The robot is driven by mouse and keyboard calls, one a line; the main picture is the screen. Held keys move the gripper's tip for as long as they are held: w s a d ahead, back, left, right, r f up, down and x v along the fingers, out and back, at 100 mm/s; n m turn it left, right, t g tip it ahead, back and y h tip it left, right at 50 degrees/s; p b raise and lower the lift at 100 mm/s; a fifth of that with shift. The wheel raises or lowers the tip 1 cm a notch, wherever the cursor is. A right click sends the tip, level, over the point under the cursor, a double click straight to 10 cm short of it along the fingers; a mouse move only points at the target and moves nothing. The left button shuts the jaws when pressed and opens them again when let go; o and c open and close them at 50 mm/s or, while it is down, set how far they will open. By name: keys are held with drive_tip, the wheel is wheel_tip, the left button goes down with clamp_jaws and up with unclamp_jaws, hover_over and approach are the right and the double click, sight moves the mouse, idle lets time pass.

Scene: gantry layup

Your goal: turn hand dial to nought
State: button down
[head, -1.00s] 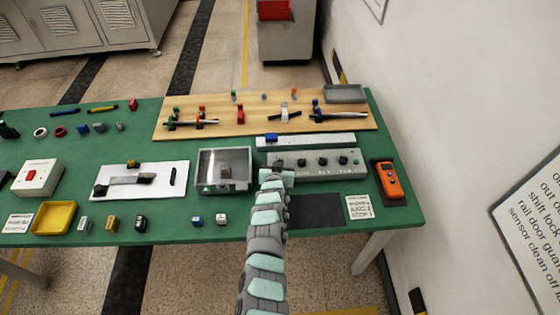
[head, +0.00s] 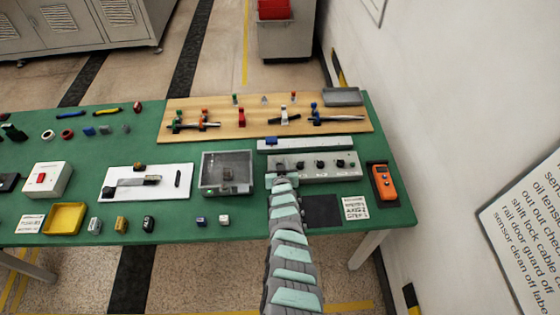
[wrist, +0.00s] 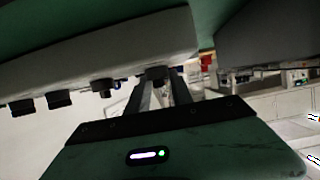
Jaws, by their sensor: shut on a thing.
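A grey control panel (head: 318,174) with a row of black dials lies on the right part of the green table. My gripper (head: 281,180) is at the panel's left end and covers the leftmost dial in the head view. In the wrist view the panel (wrist: 120,48) hangs across the top with its dials showing. My two fingers (wrist: 160,86) are shut on the dial (wrist: 157,73) at the right end of the row there. The other dials stand free. The dial markings are too small to read, so I cannot tell its setting.
An orange handheld meter (head: 383,183) lies right of the panel. A clear-topped box (head: 226,188) stands close to the left. A long grey bar (head: 320,144) and a wooden board (head: 240,130) lie behind. A dark mat (head: 322,210) and a printed card (head: 354,208) lie in front.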

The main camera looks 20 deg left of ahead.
drive_tip(key=shift+r, duration=0.1)
drive_tip(key=c, duration=1.4)
unclamp_jaws()
drive_tip(key=shift+s, duration=0.1)
drive_tip(key=shift+s+d+r+p, duration=0.25)
drive_tip(key=shift+s+d+p, duration=0.2)
drive_tip(key=shift+p, duration=0.45)
drive_tip(key=p+v, duration=0.9)
drive_tip(key=p, duration=0.1)
drive_tip(key=shift+s, duration=0.35)
